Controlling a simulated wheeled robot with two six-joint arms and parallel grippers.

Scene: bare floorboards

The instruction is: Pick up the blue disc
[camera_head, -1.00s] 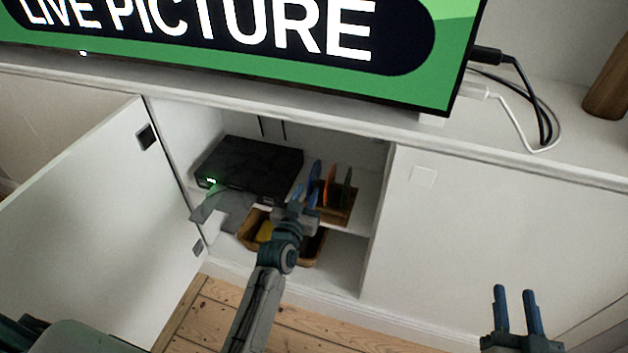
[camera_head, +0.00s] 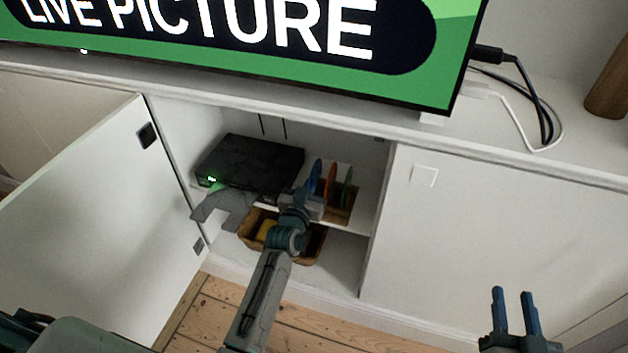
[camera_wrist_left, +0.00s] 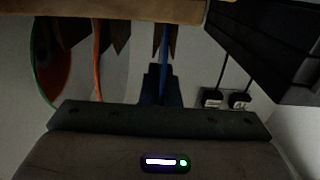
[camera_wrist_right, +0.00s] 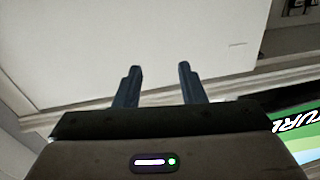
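The blue disc (camera_head: 315,176) stands on edge in a wooden rack (camera_head: 342,214) on the cabinet shelf, left of an orange disc (camera_head: 330,180) and a green disc (camera_head: 347,182). In the left wrist view the blue disc (camera_wrist_left: 165,58) shows edge-on as a thin strip. My left gripper (camera_wrist_left: 162,82) reaches into the cabinet, and its fingers look closed together on the strip's two sides. In the head view my arm partly hides this grip. My right gripper (camera_head: 515,308) is open and empty in front of the closed door.
A black box (camera_head: 250,165) with a green light stands left of the rack. A basket (camera_head: 310,247) with something yellow is on the lower level. An open door (camera_head: 100,215) stands at left, a closed door (camera_head: 480,230) at right. The TV is above.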

